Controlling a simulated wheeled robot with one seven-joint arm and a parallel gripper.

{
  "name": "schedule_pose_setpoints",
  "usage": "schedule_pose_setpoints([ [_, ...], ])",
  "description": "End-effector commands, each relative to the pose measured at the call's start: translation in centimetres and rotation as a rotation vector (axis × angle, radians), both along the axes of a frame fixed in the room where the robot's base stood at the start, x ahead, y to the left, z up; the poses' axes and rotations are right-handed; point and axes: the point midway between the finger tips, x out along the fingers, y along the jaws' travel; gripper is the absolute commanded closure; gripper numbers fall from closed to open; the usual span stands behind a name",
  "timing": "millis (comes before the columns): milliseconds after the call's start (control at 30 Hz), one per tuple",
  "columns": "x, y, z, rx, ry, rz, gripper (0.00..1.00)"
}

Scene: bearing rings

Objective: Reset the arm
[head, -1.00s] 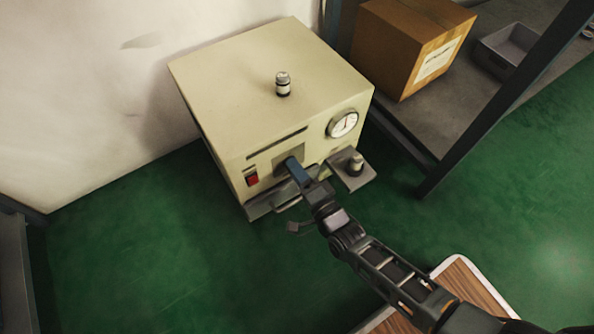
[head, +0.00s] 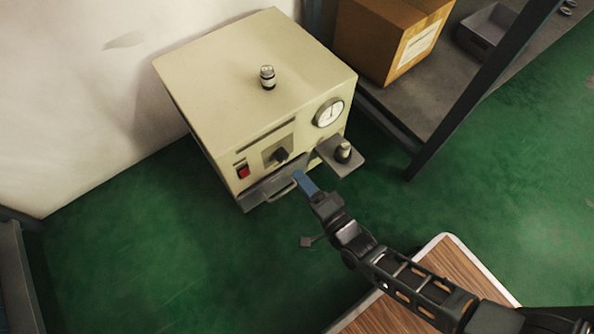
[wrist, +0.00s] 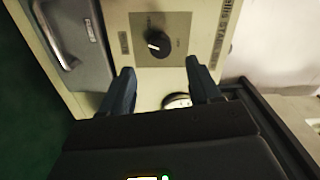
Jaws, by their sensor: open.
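My gripper (head: 306,184) is in front of the cream machine (head: 215,75), just right of its drawer handle. In the wrist view my gripper (wrist: 160,92) has its two dark blue fingers spread apart with nothing between them. Beyond the fingers is the machine's front panel with a black knob (wrist: 158,43), clear of the fingers. The same knob (head: 280,155) shows in the head view on a grey plate. The grey drawer (wrist: 80,45) with its metal handle (wrist: 62,52) is at the upper left of the wrist view.
A red switch (head: 243,171) and a round gauge (head: 328,112) are on the machine's front. A small cylinder (head: 343,151) stands on a side shelf, another (head: 267,77) on top. A shelf rack with a cardboard box (head: 390,40) is at right. Green floor (head: 130,240) is open at left.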

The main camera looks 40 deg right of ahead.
Motion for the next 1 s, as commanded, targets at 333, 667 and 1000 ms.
schedule_pose_setpoints([
  [333, -0.3, 0.0, 0.0, 0.000, 0.000, 0.000, 0.38],
  [667, -0.6, -0.1, 0.0, -0.010, 0.002, 0.001, 0.38],
  [1000, -9.6, -1.8, 4.5, -0.376, 0.061, 0.041, 0.38],
])
